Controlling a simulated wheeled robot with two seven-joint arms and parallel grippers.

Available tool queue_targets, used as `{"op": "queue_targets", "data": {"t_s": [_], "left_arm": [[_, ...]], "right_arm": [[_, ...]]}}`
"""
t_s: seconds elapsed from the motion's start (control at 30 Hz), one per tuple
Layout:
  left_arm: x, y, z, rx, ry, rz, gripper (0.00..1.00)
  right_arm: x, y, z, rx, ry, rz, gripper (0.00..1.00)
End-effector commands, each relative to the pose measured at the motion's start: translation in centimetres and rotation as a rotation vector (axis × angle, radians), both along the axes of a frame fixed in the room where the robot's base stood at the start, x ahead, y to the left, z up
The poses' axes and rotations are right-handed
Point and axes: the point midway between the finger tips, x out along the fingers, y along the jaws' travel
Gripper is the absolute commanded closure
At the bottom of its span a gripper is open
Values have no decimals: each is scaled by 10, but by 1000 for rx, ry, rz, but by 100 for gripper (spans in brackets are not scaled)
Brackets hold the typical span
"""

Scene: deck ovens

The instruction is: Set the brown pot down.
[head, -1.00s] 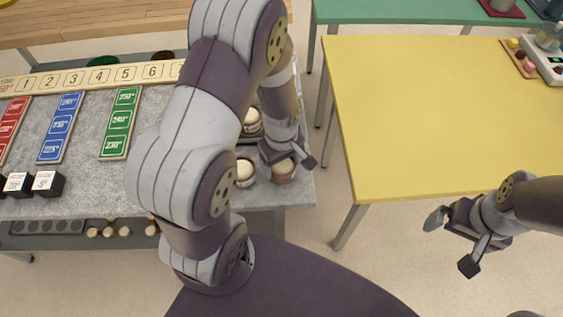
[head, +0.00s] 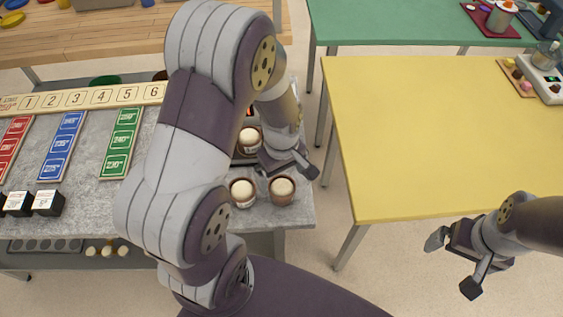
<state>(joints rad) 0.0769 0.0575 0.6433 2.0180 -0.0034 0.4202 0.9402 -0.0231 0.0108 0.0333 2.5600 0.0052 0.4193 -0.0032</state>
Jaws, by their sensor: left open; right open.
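The brown pot (head: 282,198) with a pale domed filling stands upright at the front right corner of the grey stone counter (head: 88,190). A second pot (head: 243,201) stands just left of it, close beside it. A third pot (head: 248,148) stands further back, partly hidden by my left arm. My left gripper (head: 288,170) is open just behind the brown pot, with nothing held. Whether a finger still touches the pot's far side cannot be told. My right gripper (head: 456,263) is open and empty, low in front of the yellow table.
Red, blue (head: 62,147) and green (head: 119,143) cards, a number strip (head: 80,99) and small black blocks (head: 47,203) are on the counter. My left arm hides the counter's middle.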

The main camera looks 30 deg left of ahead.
Motion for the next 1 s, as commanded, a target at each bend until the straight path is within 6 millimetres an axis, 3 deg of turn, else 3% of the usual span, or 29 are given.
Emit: {"op": "queue_targets", "data": {"t_s": [0.03,0.2,0.33,0.4,0.5,0.63,0.73,1.0], "left_arm": [[1,0,15,0,-6,0,0],[1,0,52,0,-4,0,0],[-1,-1,67,0,-4,-29,0],[-8,-7,73,2,-20,-188,0],[-24,-17,78,17,-59,-560,0],[-41,-26,81,45,-97,-931,0],[-45,-28,81,55,-107,-1034,0],[-45,-28,81,56,-106,-1037,0]], "right_arm": [[0,0,2,0,0,0,0],[0,0,3,0,0,0,0],[0,0,3,0,0,0,0],[0,0,3,0,0,0,0],[0,0,3,0,0,0,0],[0,0,3,0,0,0,0],[0,0,3,0,0,0,0],[0,0,3,0,0,0,0]]}}
